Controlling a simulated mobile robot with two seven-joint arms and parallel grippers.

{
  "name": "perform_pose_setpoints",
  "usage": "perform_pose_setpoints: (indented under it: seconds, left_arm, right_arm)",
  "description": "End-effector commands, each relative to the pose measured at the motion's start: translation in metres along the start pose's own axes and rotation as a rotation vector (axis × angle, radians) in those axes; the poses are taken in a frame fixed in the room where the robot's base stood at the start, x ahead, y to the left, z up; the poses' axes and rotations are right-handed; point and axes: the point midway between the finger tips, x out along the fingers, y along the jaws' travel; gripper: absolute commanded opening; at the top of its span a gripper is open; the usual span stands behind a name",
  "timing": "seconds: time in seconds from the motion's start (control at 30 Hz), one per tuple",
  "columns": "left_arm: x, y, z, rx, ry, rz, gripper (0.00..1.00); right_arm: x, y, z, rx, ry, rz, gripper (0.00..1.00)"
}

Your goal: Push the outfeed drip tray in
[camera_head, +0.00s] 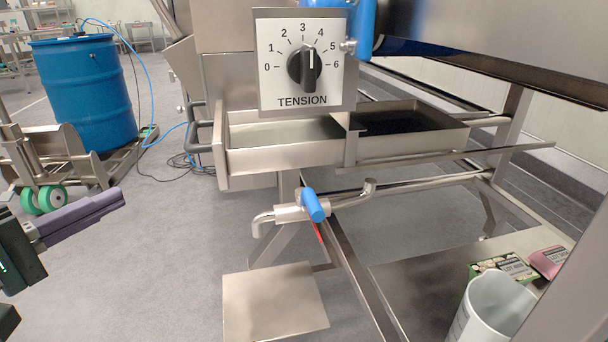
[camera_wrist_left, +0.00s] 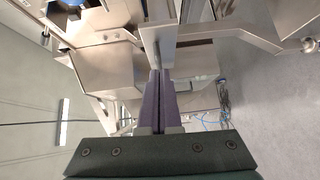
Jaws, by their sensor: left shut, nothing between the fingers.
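The outfeed drip tray (camera_head: 275,160) is a shallow steel tray under the tension dial in the head view. A dark bar handle (camera_head: 192,140) is on its left end. Its left part has a pale inside, and its right part, beyond a steel upright, looks dark inside. My left gripper (camera_head: 121,194) has purple fingers held together, empty. In the head view it appears to the left of the tray and lower in the picture, apart from the handle. The fingers also show in the left wrist view (camera_wrist_left: 160,76), pointing towards steel machine parts. My right gripper is not in view.
A tension dial (camera_head: 304,66) hangs above the tray. A blue-handled valve (camera_head: 312,204) is below it. A blue drum (camera_head: 86,95) stands at the back left beside a wheeled cart (camera_head: 65,165). A white cup (camera_head: 492,308) is at the lower right. Grey floor lies open left of the tray.

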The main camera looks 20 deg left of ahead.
Motion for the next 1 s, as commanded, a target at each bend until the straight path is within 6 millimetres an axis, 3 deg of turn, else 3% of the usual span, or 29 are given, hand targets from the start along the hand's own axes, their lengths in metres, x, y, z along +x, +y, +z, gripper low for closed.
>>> perform_pose_setpoints:
  seconds: [0.03, 0.27, 0.73, 1.0]
  left_arm:
    - [0.0, -0.013, -0.005, -0.009, 0.003, 0.016, 0.0]
    - [0.006, -0.009, -0.011, -0.034, 0.006, 0.048, 0.0]
    - [0.096, -0.006, -0.012, -0.03, 0.006, 0.049, 0.0]
    - [0.122, -0.002, 0.012, -0.034, 0.006, 0.044, 0.0]
  right_arm:
    - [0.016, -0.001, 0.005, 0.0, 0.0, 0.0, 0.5]
    - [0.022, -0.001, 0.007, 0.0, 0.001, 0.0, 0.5]
    - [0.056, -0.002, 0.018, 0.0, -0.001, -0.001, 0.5]
    - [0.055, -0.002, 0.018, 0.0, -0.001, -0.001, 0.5]
